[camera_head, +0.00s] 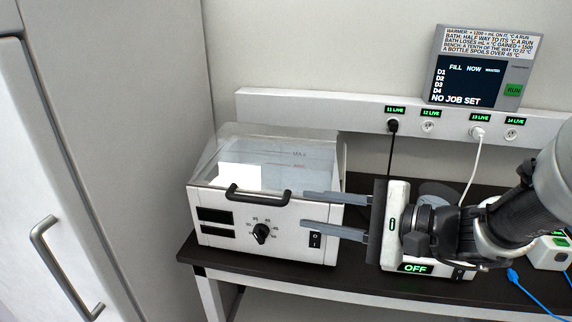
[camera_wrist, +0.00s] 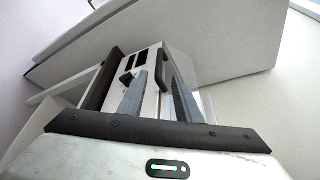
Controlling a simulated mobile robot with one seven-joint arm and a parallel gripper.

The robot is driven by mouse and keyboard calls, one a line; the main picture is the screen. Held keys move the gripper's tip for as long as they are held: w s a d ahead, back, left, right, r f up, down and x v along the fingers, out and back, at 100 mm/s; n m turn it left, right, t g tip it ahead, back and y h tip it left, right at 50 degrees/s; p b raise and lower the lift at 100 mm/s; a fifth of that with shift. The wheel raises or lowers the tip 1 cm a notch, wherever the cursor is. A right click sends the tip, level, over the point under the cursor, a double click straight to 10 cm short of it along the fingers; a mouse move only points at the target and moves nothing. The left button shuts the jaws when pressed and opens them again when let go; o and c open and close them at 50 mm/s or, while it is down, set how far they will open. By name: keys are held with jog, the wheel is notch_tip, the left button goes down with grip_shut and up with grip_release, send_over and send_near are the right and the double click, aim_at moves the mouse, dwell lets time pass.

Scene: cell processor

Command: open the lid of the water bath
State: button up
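The water bath (camera_head: 262,240) is a white box with a dial and switch on its front, at the left end of the dark bench. Its clear lid (camera_head: 270,145) is down over the basin, with a black handle (camera_head: 258,196) along the front edge. The bath also shows in the wrist view (camera_wrist: 178,68), with the dark handle (camera_wrist: 161,70) near the fingers. My gripper (camera_head: 304,209) is open and empty, its two grey fingers pointing left at the bath's front right side, right of the handle. In the wrist view the fingers (camera_wrist: 150,85) are spread apart.
A tall grey cabinet (camera_head: 110,120) with a metal handle (camera_head: 55,265) stands at the left. A power rail (camera_head: 360,115) with plugged cords runs behind. A screen (camera_head: 475,75) reads NO JOB SET. A device marked OFF (camera_head: 415,268) sits below my wrist. Blue cable (camera_head: 535,298) lies at right.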

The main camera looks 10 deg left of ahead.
aim_at(259, 200)
jog(key=x, duration=1.5)
jog(key=shift+a+f, duration=0.1)
jog(key=shift+a, duration=0.1)
jog(key=shift+c, duration=0.3)
grip_shut()
